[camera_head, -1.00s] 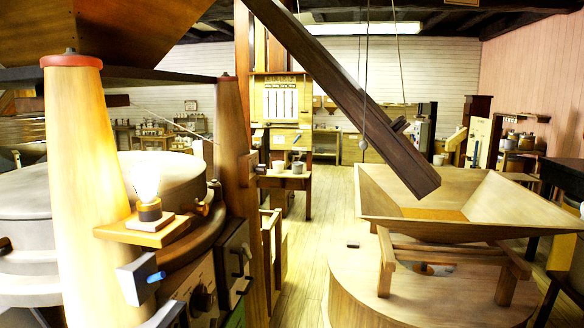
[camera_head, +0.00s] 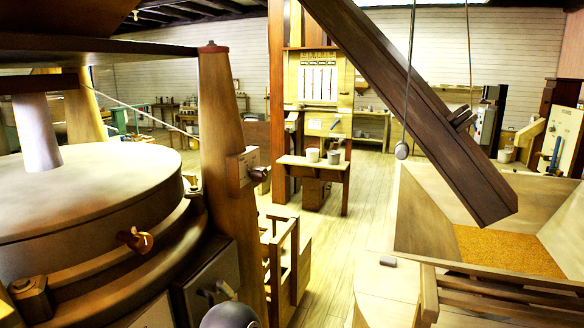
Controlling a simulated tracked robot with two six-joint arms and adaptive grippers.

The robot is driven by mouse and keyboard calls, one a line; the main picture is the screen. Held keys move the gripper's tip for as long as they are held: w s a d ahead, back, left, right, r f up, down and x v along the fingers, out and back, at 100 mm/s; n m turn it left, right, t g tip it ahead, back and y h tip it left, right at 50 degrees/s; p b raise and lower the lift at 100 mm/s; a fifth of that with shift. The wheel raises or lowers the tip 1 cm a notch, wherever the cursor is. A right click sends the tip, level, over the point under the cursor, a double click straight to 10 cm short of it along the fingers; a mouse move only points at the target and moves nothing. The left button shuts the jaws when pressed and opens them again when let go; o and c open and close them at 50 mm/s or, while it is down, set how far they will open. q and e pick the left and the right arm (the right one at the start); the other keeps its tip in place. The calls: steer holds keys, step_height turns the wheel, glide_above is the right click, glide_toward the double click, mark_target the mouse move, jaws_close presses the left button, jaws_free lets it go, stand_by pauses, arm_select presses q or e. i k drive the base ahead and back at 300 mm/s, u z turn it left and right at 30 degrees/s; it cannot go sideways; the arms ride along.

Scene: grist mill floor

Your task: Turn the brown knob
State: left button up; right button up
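Several knob-like parts show, and I cannot tell which is the brown knob. A dark brown knob (camera_head: 261,174) sticks out from a small wooden plate (camera_head: 238,171) on the side of the wooden post (camera_head: 222,130). An orange-brown, knob-like fitting (camera_head: 134,239) sits on the side of the round millstone casing (camera_head: 85,205). A dark knob-like part (camera_head: 220,291) is on a dark panel at the lower left, partly in shadow. Neither of my grippers shows in the head view.
A dark beam (camera_head: 425,115) slants down across the upper right, with a hanging cord and weight (camera_head: 402,150). A wooden hopper (camera_head: 425,215) with grain stands at the right. A low wooden railing (camera_head: 285,255) lies beside the post. Clear plank floor (camera_head: 335,240) runs between.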

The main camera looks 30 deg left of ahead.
mark_target(258, 174)
steer(key=u, duration=0.2)
steer(key=i, duration=1)
steer(key=u, duration=0.35)
